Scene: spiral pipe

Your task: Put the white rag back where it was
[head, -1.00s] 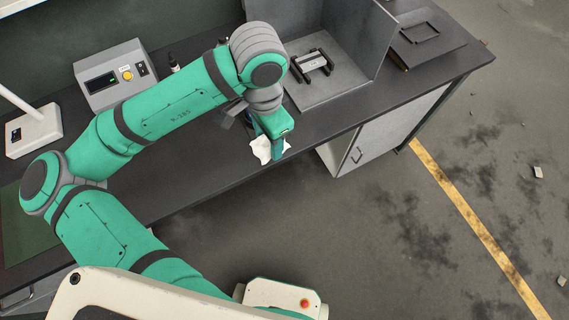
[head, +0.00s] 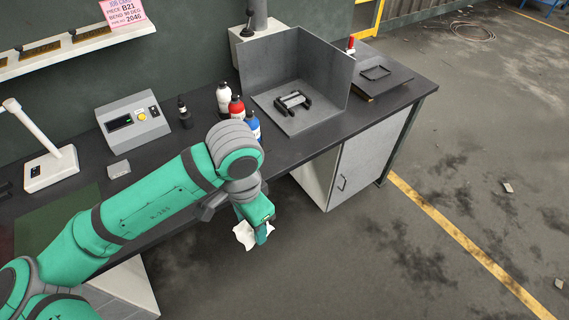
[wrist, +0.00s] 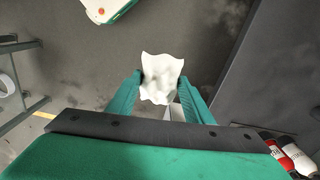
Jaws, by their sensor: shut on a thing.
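The white rag (head: 243,236) hangs from my gripper (head: 262,232) in the head view, in front of the bench's front edge and over the floor. In the wrist view the rag (wrist: 161,78) is pinched between the two green fingers of my gripper (wrist: 160,88). It is crumpled, with its edges spread past the fingertips. My gripper is shut on it, and the rag touches nothing else that I can see.
The dark bench (head: 300,150) holds white, red (head: 236,108) and blue bottles behind my wrist, a grey control box (head: 133,117), and a grey corner stand with a black-handled fixture (head: 293,101). A green mat (head: 60,215) lies at left. The floor at right is open.

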